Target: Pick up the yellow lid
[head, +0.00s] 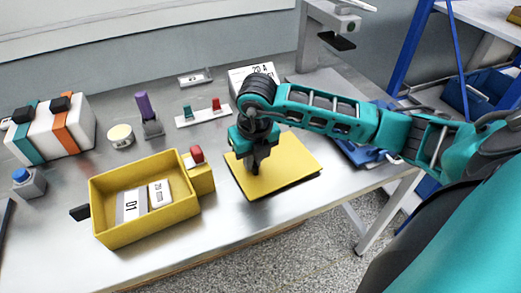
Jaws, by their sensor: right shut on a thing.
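The yellow lid (290,167) is a flat rectangular plate at the middle of the metal table, right of the yellow box. My right gripper (256,168) points down at the lid's upper left part and is shut on it. The exact hold on the lid is hidden by the gripper itself. A dark edge shows under the lid's lower right side; I cannot tell how far it is off the table. The yellow box (146,236) is open on top, with two white labelled pieces (130,204) inside. My left gripper is not in view.
A red button (197,154) sits on the box's right side. Behind stand a board with green and red levers (204,117), a purple-handled part (143,108), a round cream piece (120,135) and a white block with teal and orange bands (52,132). The table's front edge is close to the lid.

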